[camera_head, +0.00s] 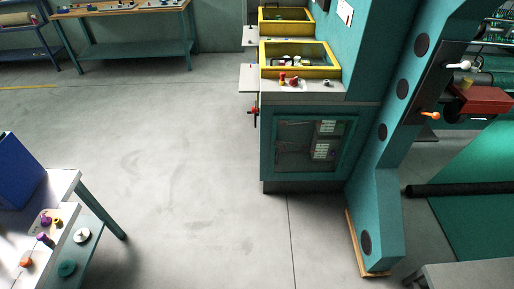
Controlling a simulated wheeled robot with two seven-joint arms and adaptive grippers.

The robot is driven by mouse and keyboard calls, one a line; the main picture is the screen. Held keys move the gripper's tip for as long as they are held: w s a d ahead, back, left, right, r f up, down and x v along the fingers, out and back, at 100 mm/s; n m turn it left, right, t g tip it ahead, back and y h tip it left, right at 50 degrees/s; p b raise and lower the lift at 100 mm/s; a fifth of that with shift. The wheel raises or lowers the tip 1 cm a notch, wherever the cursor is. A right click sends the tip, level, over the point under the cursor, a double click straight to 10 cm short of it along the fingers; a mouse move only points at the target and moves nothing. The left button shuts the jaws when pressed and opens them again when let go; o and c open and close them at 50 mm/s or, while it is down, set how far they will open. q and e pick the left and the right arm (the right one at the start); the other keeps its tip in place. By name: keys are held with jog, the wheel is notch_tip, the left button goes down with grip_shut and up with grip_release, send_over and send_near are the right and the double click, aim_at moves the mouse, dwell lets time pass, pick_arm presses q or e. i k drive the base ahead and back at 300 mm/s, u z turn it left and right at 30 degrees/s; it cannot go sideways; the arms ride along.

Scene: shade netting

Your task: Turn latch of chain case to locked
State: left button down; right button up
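A teal machine cabinet (265,150) with a windowed front door stands right of centre. A small red handle (253,112) sticks out from its left side, below a white side plate (249,78). On the machine's upright frame at right are an orange handle (430,115) and a white handle (459,65), beside a dark red box (483,100). I cannot tell which part is the chain case or its latch, nor whether a latch is locked. Neither of my grippers is in view.
A white table (62,188) with a blue box (20,172) and small coloured parts stands at lower left. A workbench (130,48) is at the back left. A grey surface (465,275) is at lower right. The grey floor (170,150) between them is clear.

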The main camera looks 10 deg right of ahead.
aim_at(354, 126)
jog(key=u, duration=0.5)
jog(key=i, duration=1.25)
jog(key=z, duration=0.75)
